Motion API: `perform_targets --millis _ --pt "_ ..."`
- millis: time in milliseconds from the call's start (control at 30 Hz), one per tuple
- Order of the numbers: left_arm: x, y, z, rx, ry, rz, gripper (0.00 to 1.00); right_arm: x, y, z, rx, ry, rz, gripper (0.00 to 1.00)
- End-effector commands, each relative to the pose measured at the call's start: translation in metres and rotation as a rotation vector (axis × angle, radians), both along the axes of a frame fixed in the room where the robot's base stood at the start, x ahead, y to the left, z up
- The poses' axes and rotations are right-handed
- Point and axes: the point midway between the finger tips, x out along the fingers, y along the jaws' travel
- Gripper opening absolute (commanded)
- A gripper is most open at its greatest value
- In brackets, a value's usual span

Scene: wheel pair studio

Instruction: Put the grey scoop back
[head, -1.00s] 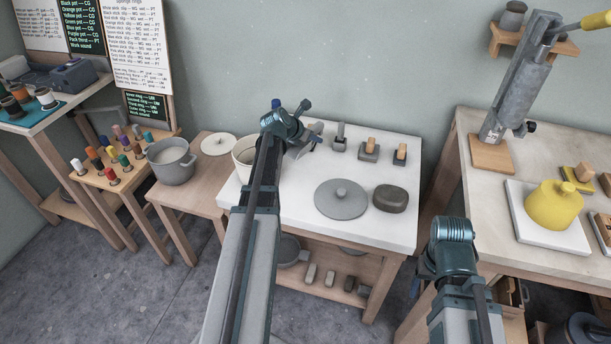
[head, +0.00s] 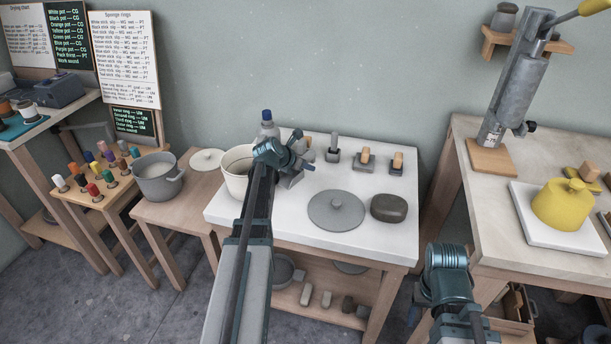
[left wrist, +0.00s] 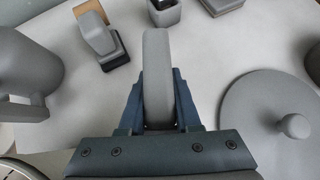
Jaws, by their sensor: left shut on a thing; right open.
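My left gripper (left wrist: 157,105) is shut on a grey rounded bar in the left wrist view, which I take for the grey scoop's handle (left wrist: 157,70). The scoop's bowl is hidden. In the head view this gripper (head: 290,172) is over the white worktop (head: 285,225), right of the cream pot (head: 235,180); its fingers are mostly covered by my arm. A small grey holder with a dark opening (left wrist: 164,14) stands just beyond the bar's far end. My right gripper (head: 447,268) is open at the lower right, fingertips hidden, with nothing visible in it.
A round grey lid (head: 336,210) and a dark oval block (head: 388,208) lie to the right. Small holders with wooden-topped tools (head: 363,159) line the back. A blue-capped bottle (head: 267,124) stands behind my left gripper. The front of the worktop is clear.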

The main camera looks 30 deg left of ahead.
Motion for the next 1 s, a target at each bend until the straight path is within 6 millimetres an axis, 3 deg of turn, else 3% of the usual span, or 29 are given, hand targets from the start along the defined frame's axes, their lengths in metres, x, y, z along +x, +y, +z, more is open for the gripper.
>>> perform_targets --millis 33,133,967,1000 --pt "0.0 0.0 -0.014 0.0 0.0 0.0 0.0 0.0 0.0 -0.014 0.0 0.0 0.0 0.68" --pt "0.0 0.0 -0.024 0.0 0.0 0.0 0.0 0.0 0.0 -0.024 0.0 0.0 0.0 0.68" --pt "0.0 0.0 -0.035 0.001 0.002 -0.001 0.0 0.0 0.0 -0.035 0.0 0.0 0.0 0.68" --pt "0.0 0.0 -0.035 0.001 0.003 -0.001 0.35 0.0 0.0 -0.035 0.0 0.0 0.0 0.68"
